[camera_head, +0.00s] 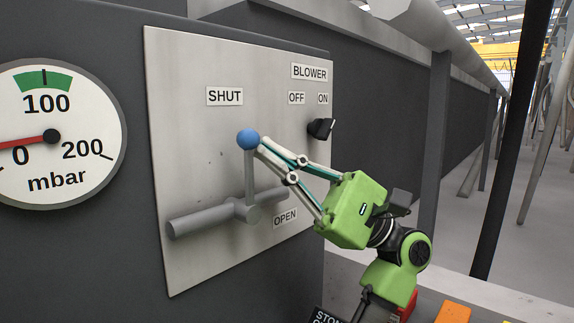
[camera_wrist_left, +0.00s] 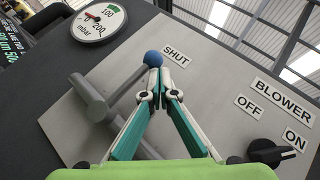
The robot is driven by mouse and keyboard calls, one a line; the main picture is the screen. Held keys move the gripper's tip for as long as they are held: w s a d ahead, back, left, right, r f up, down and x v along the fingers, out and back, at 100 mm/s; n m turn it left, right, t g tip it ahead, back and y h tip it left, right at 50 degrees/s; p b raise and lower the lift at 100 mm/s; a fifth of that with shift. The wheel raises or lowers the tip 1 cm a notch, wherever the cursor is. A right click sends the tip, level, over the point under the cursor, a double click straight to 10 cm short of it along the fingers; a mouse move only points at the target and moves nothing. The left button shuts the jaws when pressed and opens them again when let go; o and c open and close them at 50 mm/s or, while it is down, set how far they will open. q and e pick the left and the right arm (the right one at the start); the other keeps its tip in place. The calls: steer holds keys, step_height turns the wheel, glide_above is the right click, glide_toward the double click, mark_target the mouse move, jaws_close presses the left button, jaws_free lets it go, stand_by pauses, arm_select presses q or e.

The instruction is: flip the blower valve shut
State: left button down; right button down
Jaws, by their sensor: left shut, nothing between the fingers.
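The blower valve has a grey lever (camera_head: 250,175) with a blue ball (camera_head: 248,139) on its end. The lever stands upright from its pivot on the grey pipe (camera_head: 200,218), roughly across the pipe. The ball is below the SHUT label (camera_head: 224,96) and well above the OPEN label (camera_head: 285,218). My left gripper (camera_head: 263,145) is shut and empty, its fingertips just right of the ball. In the left wrist view the ball (camera_wrist_left: 153,58) shows right at the fingertips (camera_wrist_left: 155,73); I cannot tell whether they touch. My right gripper is not in view.
A black blower knob (camera_head: 321,128) sits on the panel (camera_head: 185,130) to the right, its mark on the ON side in the wrist view. A round mbar gauge (camera_head: 60,120) at the left reads near 0. The panel around the SHUT label is clear.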

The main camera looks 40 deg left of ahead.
arm_select(q)
steer(key=v, duration=1.2)
steer(key=shift+s, duration=0.15)
